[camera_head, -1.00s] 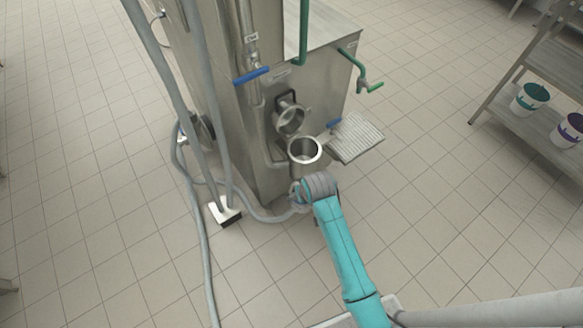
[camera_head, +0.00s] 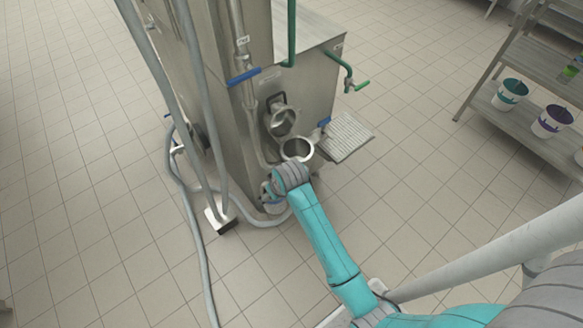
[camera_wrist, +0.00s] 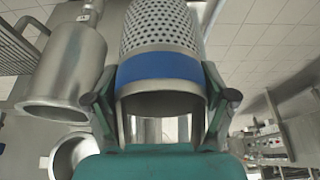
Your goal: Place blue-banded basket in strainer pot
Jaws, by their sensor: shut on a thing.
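The blue-banded basket (camera_wrist: 160,68) is a perforated steel cylinder with a wide blue band near its open end. My gripper (camera_wrist: 160,98) is shut on it, with one finger on each side at the band. The strainer pot (camera_head: 312,158) is an open steel cylinder low on the front of the machine. My wrist is in front of and below it in the head view, and the gripper there is mostly hidden. A steel cylinder at left in the wrist view, likely the pot (camera_wrist: 62,75), is beside the basket and apart from it in the picture.
The steel machine (camera_head: 308,85) has a round port (camera_head: 282,122) above the pot, a blue-handled valve (camera_head: 243,77) and a grated tray (camera_head: 347,136) at right. Grey hoses (camera_head: 205,262) run on the floor at left. A shelf (camera_head: 482,104) with buckets stands at right.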

